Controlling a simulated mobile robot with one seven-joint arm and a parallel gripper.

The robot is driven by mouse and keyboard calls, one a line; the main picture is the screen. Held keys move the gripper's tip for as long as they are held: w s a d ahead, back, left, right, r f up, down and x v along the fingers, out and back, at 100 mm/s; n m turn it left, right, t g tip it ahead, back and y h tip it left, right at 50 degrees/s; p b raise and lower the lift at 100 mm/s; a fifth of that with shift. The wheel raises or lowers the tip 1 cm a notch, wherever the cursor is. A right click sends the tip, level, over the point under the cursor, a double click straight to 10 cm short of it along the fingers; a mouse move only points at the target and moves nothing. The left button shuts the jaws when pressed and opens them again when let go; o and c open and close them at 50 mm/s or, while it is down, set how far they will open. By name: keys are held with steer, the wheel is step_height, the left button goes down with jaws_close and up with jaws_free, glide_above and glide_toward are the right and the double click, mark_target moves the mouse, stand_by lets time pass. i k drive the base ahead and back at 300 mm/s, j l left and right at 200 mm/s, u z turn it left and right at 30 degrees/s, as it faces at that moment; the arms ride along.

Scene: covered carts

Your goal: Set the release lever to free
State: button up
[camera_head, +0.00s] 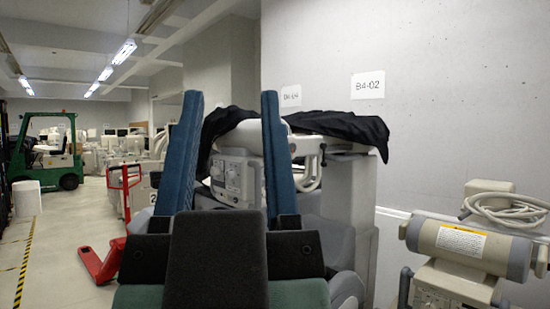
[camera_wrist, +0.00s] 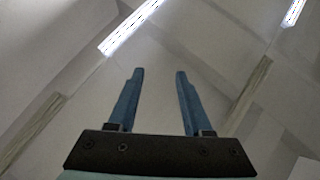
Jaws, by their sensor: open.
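A grey-white medical cart (camera_head: 348,195) stands ahead, partly covered by a black cloth (camera_head: 345,127). It has a control panel with knobs (camera_head: 232,177). A small dark lever-like part (camera_head: 322,154) shows on its right upper side; I cannot tell whether it is the release lever or how it is set. My gripper (camera_head: 231,97) is open and empty, its two blue fingers pointing up in front of the cart and hiding part of it. In the wrist view my gripper (camera_wrist: 159,73) has nothing between its fingers, only ceiling behind.
Another machine with a cylindrical body (camera_head: 470,243) and coiled hose (camera_head: 505,208) stands at the right. A concrete wall with a B4-02 sign (camera_head: 368,85) is behind. A red pallet jack (camera_head: 105,262) and green forklift (camera_head: 45,155) stand left. Aisle floor (camera_head: 62,250) is clear at left.

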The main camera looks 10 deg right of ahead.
mark_target(323, 146)
steer(key=i+z, duration=0.15)
steer(key=i, duration=0.4)
steer(key=i+z, duration=0.15)
steer(key=i, duration=0.35)
steer(key=i+z, duration=0.2)
steer(key=i, duration=0.35)
steer(key=i+j+z, duration=0.15)
steer(key=i, duration=0.35)
steer(key=j, duration=0.1)
